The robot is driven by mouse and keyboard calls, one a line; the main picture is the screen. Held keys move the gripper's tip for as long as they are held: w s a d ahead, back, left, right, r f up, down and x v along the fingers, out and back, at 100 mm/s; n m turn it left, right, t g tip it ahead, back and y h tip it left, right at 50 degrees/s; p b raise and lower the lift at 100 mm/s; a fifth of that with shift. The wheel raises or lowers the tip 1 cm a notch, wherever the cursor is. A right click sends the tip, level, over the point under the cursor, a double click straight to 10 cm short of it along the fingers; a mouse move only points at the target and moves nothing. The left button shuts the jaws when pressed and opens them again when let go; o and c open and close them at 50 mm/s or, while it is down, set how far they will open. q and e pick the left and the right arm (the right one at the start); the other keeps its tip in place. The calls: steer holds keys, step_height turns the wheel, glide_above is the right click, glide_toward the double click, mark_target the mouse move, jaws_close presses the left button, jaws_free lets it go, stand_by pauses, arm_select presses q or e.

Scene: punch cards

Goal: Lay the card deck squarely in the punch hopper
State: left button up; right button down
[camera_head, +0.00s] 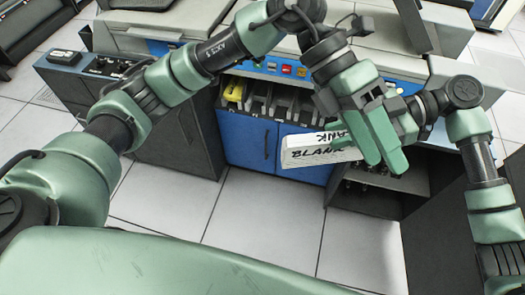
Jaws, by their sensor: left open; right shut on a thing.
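The card deck (312,154) is a white block marked BLANK, held in the air in front of the blue cabinet. My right gripper (358,143) is shut on its right end, and its fingers are largely hidden behind my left gripper. My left gripper (386,160) is open, with green fingers pointing down, just right of the deck and overlapping my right gripper in the picture. I cannot tell whether the two touch. The punch hopper seems to be the space between dark grey uprights (415,27) on the pale machine at the upper right.
A blue cabinet (249,139) with coloured buttons and open slots stands behind the deck; a yellow item (234,91) sits in one slot. An open shelf (404,178) lies beneath the grippers. Tiled floor in front is clear.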

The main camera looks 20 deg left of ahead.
steer(key=shift+r, duration=0.1)
arm_select(q)
steer(key=w+a+f+n+t+h, duration=0.1)
steer(key=a+f+n+t+h, duration=0.1)
steer(key=n, duration=0.5)
steer(key=w+a+f+n+t+h, duration=0.1)
steer(key=a+n+t+h, duration=0.1)
steer(key=a+n+h, duration=0.2)
steer(key=w+a+f+n+t+h, duration=0.1)
steer(key=a+f+n+t+h, duration=0.1)
steer(key=n, duration=0.8)
steer(key=shift+a+f+h, duration=0.2)
steer(key=shift+a+h, duration=0.2)
steer(key=shift+a, duration=0.1)
steer(key=shift+a+f+h, duration=0.15)
steer(key=shift+a+h, duration=0.25)
steer(key=shift+a, duration=0.1)
steer(key=n+t+y, duration=0.3)
steer(key=n+t, duration=0.4)
steer(key=n, duration=0.5)
glide_toward(319, 150)
steer(key=x, duration=0.3)
steer(key=f+x, duration=0.1)
steer(key=x, duration=0.3)
steer(key=w+f+x, duration=0.1)
steer(key=x, duration=0.2)
steer(key=shift+w, duration=0.25)
